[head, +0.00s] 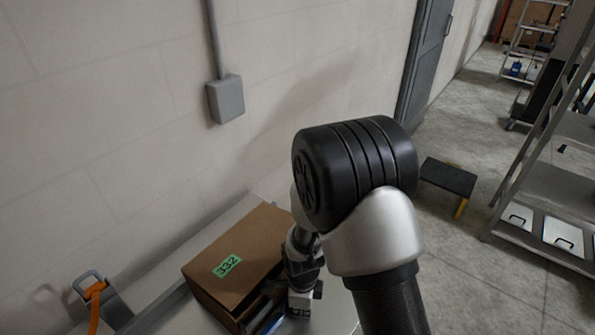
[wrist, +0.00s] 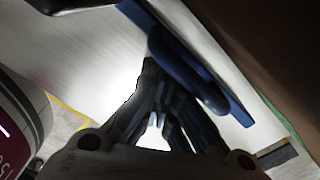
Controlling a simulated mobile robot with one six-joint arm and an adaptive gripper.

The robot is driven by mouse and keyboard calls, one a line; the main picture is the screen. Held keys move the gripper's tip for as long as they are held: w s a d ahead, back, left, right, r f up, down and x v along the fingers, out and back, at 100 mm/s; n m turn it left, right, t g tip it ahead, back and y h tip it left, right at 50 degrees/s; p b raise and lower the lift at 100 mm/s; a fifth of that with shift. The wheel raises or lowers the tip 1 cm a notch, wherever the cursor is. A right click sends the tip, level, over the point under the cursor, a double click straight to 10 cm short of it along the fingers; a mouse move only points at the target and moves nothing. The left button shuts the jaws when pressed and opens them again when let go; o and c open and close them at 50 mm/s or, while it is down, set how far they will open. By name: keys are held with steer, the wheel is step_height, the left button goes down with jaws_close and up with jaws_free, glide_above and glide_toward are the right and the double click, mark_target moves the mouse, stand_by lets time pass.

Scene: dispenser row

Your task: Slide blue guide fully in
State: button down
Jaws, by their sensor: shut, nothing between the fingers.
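The blue guide (wrist: 200,75) is a flat blue bar with a raised rounded handle, slanting across the upper middle of the wrist view. It lies beside the brown box's side. In the head view only a small blue piece (head: 270,321) shows at the box's front, mostly hidden by my arm. My gripper (wrist: 160,75) is shut and empty, its dark fingertips close to the handle's near side. I cannot tell whether they touch it. In the head view my gripper is low beside the box, its fingertips hidden.
A cardboard box (head: 230,262) with a green 332 label stands on the pale metal bench (head: 225,222) against the wall. A rounded maroon thing (wrist: 18,140) fills the wrist view's left edge. A step stool (head: 448,179) stands on the floor.

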steer(key=shift+w+a, duration=0.75)
steer(key=shift+a, duration=0.2)
steer(key=shift+w+a, duration=0.75)
steer(key=shift+a, duration=0.2)
steer(key=shift+s+d, duration=0.65)
steer(key=shift+d, duration=0.15)
steer(key=shift+s+d, duration=0.6)
steer(key=shift+d, duration=0.2)
step_height(320, 180, up, 8)
steer(key=p, duration=0.5)
steer(key=shift+p, duration=0.4)
steer(key=s+d+r+n+t, duration=0.1)
steer(key=d+r+n, duration=0.35)
steer(key=r, duration=0.55)
steer(key=s+d+r+n+t, duration=0.1)
steer(key=s+d+r+n, duration=0.3)
steer(key=r, duration=0.7)
steer(key=s+d+r+n+t, duration=0.2)
steer(key=s+d+r+n, duration=0.3)
steer(key=s+r+n, duration=0.4)
steer(key=shift+s+r+n+t, duration=0.3)
steer(key=shift+s+r+n, duration=0.1)
steer(key=shift+s+n, duration=0.55)
